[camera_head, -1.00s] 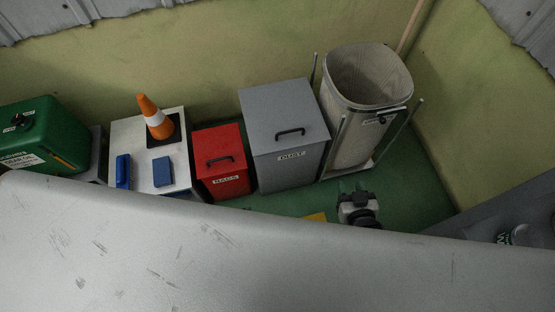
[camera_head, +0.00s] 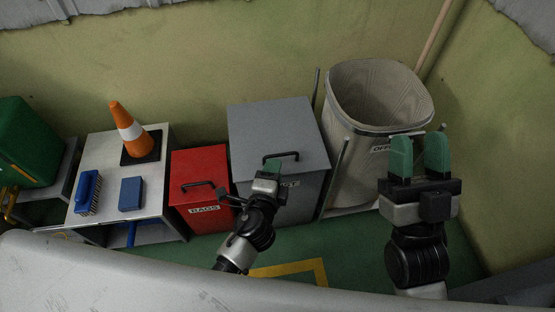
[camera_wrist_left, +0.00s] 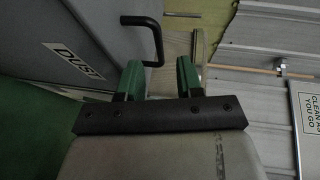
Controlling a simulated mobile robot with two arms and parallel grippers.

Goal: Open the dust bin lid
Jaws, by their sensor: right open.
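The dust bin (camera_head: 262,120) is a grey box with a flat grey lid, which is shut. A black bar handle (camera_head: 281,155) is on the lid near its front edge. My left gripper (camera_head: 274,168) is in front of the handle and partly covers the label. In the left wrist view its green fingers (camera_wrist_left: 160,80) are apart with nothing held. The black handle (camera_wrist_left: 150,35) shows just beyond the gap between them, and the DUST label (camera_wrist_left: 73,60) is to the left. Whether the fingers touch the handle is unclear. My right gripper (camera_head: 420,156) is open and empty, in front of the tall bin.
A red RAGS bin (camera_head: 200,165) stands left of the dust bin. A tall pale open bin (camera_head: 350,150) in a metal frame stands right. A white table (camera_head: 90,160) at left holds an orange cone (camera_head: 128,130), a blue brush (camera_head: 87,193) and a blue block (camera_head: 132,193).

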